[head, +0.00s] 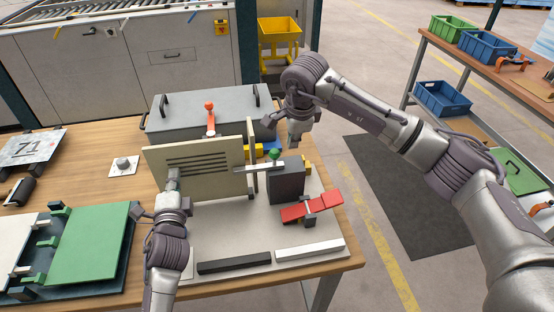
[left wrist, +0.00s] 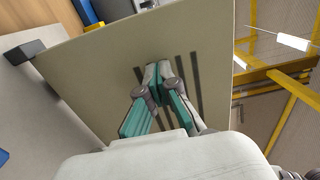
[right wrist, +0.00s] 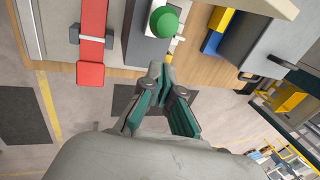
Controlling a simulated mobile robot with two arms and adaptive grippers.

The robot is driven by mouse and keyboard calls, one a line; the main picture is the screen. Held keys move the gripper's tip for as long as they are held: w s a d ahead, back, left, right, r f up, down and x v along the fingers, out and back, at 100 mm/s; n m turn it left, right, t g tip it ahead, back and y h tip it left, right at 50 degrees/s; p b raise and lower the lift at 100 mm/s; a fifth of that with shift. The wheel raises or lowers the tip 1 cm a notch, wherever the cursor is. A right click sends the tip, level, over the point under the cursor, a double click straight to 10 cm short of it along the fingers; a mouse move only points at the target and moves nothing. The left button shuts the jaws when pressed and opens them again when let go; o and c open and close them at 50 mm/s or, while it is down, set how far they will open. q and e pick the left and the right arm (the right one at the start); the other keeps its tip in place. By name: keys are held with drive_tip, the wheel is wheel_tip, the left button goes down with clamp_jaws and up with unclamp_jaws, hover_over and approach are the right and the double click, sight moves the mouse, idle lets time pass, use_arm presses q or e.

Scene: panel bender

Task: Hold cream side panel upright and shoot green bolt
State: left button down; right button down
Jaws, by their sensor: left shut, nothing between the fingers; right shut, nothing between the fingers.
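The cream side panel (head: 205,160) stands upright on the worktable, its dark slots facing me; it fills much of the left wrist view (left wrist: 105,75). My left gripper (head: 173,176) is shut and empty, with its fingertips (left wrist: 157,68) at the slotted face, seemingly against it. The green bolt knob (head: 274,153) sits on a metal bar above a dark grey block (head: 287,182), right of the panel. The bar's left end is near the panel's right edge; I cannot tell whether it engages. My right gripper (head: 290,138) is shut and empty, apart from the green knob (right wrist: 163,22).
Black (head: 234,262) and white (head: 309,250) bars lie in front. A grey lidded box (head: 205,112) stands behind the panel. A green plate (head: 90,243) in a fixture lies at left. Yellow and blue blocks sit behind the bolt.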

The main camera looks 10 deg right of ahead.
wheel_tip(320, 180, up, 4)
drive_tip(key=shift+f, duration=0.15)
idle(0.3)
use_arm(q)
drive_tip(key=s, duration=0.9)
idle(0.9)
idle(0.4)
